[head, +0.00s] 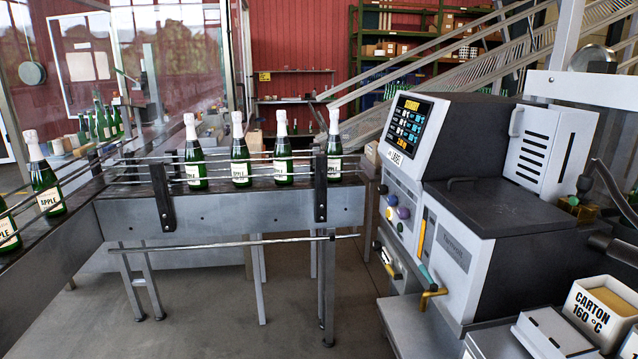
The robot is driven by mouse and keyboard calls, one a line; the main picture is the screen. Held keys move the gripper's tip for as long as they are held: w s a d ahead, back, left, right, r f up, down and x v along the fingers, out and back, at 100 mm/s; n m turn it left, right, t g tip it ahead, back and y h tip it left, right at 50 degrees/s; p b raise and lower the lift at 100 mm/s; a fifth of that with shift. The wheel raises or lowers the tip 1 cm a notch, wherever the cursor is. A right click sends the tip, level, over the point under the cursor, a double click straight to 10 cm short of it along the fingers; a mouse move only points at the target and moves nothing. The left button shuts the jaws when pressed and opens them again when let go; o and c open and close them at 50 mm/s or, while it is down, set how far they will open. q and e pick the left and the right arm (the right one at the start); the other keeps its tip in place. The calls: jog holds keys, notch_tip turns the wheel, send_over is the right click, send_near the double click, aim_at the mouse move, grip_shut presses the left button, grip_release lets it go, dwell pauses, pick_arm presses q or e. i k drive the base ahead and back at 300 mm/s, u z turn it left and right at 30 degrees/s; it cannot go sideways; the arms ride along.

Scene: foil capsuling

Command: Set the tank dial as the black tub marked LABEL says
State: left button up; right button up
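The tank machine (490,200) stands at the right, grey and white with a dark lid. A tilted screen (405,120) on it shows a yellow heading and coloured number rows, too small to read surely. A white tag reading LABEL (394,158) sits just below the screen. Several small coloured knobs, including a purple one (403,213), are on the front panel; which one is the dial I cannot tell. I see no black tub marked LABEL. A white tub (600,318) at the lower right reads CARTON 160 °C and holds something yellowish. Neither gripper is in view.
A conveyor (240,210) with rails carries several green foil-topped bottles (240,160) at the left and middle. A brass tap (432,296) juts from the machine's front. A white box (552,335) is beside the white tub. The floor (210,300) below the conveyor is mostly clear.

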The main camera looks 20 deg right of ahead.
aim_at(384, 189)
jog(key=u, duration=0.15)
jog(key=i, duration=1.15)
jog(key=z, duration=0.6)
jog(key=i, duration=0.85)
jog(key=z, duration=0.8)
